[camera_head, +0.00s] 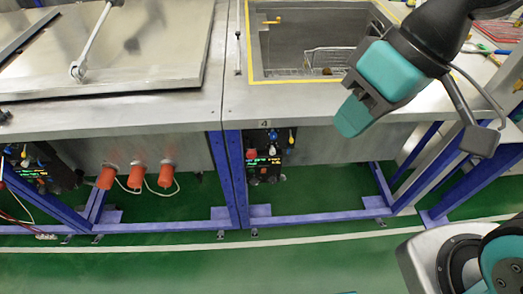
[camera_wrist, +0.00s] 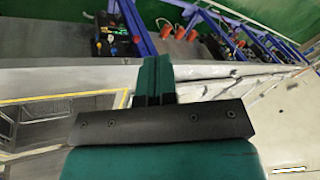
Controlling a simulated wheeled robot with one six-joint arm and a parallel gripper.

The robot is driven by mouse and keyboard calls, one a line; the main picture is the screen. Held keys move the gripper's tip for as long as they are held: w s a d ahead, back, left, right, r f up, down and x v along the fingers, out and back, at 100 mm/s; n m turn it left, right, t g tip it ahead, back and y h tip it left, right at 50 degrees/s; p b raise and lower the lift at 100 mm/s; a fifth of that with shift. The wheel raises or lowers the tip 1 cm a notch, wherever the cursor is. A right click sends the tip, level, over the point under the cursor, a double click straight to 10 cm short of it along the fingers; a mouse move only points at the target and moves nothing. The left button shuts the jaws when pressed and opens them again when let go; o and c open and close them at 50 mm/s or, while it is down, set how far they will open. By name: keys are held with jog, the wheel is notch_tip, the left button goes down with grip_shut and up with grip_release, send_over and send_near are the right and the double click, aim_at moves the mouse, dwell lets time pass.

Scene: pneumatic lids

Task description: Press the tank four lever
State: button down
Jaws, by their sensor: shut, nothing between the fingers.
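Tank four (camera_head: 232,95) is an open steel tank with a yellow-edged opening and a "4" on its front edge. A control panel (camera_head: 264,160) with blue and yellow knobs sits beneath the front edge. My gripper (camera_head: 352,118) is shut and empty, over the right front part of tank four, to the right of the lever and panel. In the wrist view my shut fingers (camera_wrist: 152,80) point toward the bench edge, with a panel (camera_wrist: 112,42) beyond.
A closed steel lid (camera_head: 130,50) with a rod on it covers the tank at the left. Orange plugs (camera_head: 135,177) hang below that bench. Blue frame legs (camera_head: 236,175) stand under the benches. The green floor (camera_head: 300,260) in front is clear.

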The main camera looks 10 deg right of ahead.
aim_at(254, 152)
jog(key=w+a+f+m+t+y+b, duration=0.2)
jog(key=w+f+m+b, duration=0.3)
jog(key=w+f+b, duration=0.5)
jog(key=w+f, duration=0.6)
jog(key=f, duration=0.2)
jog(key=shift+a+f+m+t, duration=0.15)
jog(key=shift+a+m+t, duration=0.05)
jog(key=shift+m+t, duration=0.2)
jog(key=shift+w, duration=0.1)
jog(key=p+x, duration=0.1)
jog(key=x, duration=1.3)
jog(key=shift+a, duration=0.1)
